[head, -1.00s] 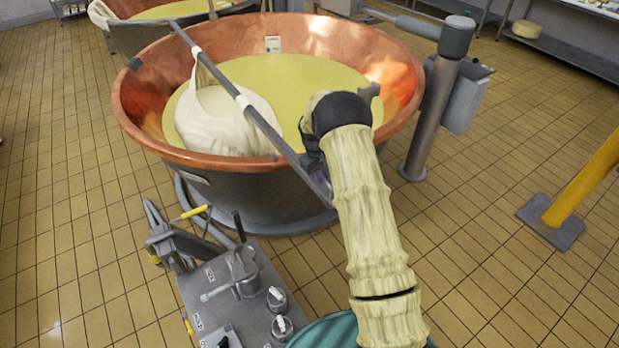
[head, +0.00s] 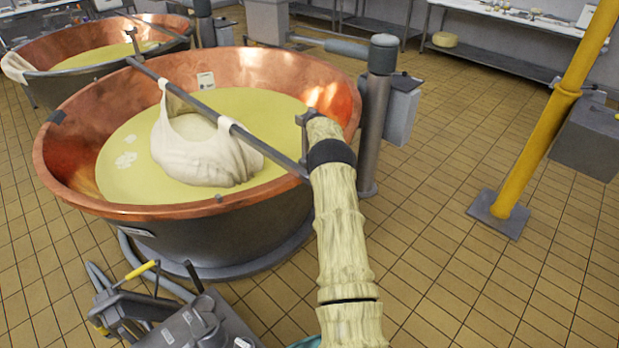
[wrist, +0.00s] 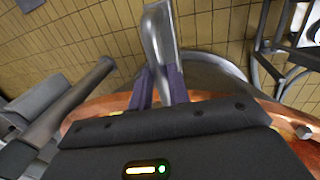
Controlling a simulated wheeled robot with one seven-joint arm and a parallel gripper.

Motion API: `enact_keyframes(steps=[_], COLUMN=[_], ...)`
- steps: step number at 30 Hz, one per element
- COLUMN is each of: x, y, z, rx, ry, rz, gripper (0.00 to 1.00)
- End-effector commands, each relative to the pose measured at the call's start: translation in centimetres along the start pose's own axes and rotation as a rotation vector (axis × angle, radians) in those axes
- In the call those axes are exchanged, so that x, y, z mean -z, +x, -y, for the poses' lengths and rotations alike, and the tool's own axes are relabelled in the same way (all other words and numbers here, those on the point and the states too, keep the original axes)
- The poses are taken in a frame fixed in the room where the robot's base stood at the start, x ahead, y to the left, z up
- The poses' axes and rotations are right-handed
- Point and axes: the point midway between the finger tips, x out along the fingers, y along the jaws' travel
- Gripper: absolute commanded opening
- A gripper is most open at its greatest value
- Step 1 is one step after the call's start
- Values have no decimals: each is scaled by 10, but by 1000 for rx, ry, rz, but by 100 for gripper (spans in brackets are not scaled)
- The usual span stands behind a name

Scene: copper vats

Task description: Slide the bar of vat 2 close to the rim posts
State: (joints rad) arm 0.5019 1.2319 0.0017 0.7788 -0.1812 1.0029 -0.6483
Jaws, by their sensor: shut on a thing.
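The near copper vat (head: 75,190) holds pale yellow liquid; its plate is too small to read. A grey bar (head: 180,95) lies across it, with a white cloth bundle (head: 205,155) slung from it into the liquid. My gripper (wrist: 160,75) is shut on the bar's near end (wrist: 158,35), outside the rim, its purple fingers on either side. A similar stub (wrist: 303,131) shows in the wrist view.
A grey column (head: 375,110) with a box (head: 402,110) stands right of the vat. A control console (head: 195,325) is at the front. A yellow post (head: 545,130) stands at right. A second vat (head: 60,50) is behind left.

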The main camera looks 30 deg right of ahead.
Motion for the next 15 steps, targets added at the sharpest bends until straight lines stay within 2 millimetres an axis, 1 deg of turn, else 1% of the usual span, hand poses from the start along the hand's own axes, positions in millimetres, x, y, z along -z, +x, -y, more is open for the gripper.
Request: enact_keyframes(steps=[1,3,14,15], x=[-2,-3,-3,-3], y=[-1,-1,-1,-1], z=[-7,-10,-11,-11], rx=[-8,-6,-2,-2], ry=[4,4,4,4], rz=[-5,-5,-6,-6], gripper=[0,0,0,20])
